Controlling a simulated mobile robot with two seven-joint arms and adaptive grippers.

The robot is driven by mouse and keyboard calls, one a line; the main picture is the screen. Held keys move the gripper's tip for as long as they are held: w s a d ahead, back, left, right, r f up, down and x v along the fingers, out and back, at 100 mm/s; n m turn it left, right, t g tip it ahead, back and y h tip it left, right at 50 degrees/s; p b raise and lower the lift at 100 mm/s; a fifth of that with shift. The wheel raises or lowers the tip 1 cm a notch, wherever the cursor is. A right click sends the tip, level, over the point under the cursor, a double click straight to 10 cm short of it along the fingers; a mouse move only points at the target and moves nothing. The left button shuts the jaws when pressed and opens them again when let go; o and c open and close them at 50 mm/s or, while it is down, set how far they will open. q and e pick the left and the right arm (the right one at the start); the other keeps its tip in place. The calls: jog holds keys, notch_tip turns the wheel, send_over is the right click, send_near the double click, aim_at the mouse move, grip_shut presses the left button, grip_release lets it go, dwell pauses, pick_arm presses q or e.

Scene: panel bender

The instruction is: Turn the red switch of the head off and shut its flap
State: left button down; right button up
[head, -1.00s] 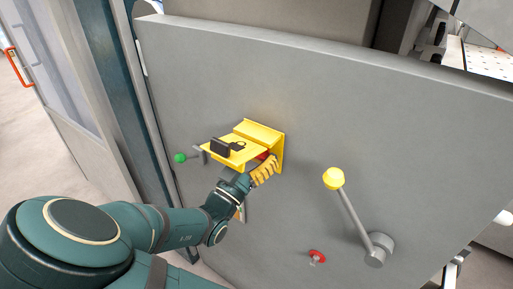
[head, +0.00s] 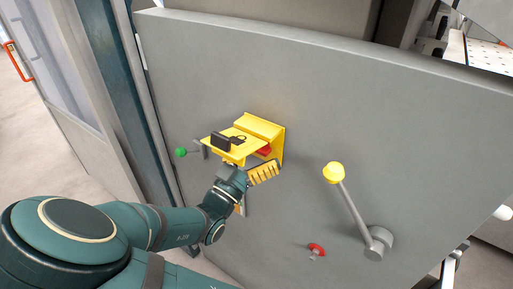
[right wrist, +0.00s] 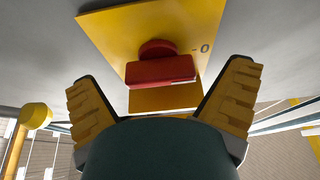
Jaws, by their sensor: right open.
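The yellow housing (head: 265,130) sits on the grey panel with its flap (head: 228,149) raised and sticking out. A black padlock (head: 221,141) shows on top of the flap. The red switch (head: 264,150) is partly hidden under the flap. In the right wrist view, the switch (right wrist: 160,69) shows as a red bar lying across the picture on the yellow plate (right wrist: 110,35), with a "0" to its right. My right gripper (head: 256,172) is open just below and in front of the switch, a finger on either side of it in the wrist view, apart from it.
A lever with a yellow knob (head: 333,172) stands right of the housing. A small red knob (head: 317,249) is low on the panel. A green-knobbed lever (head: 181,152) is left of the flap. The panel's upper right (head: 400,110) is bare.

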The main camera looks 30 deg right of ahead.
jog(key=v, duration=1.1)
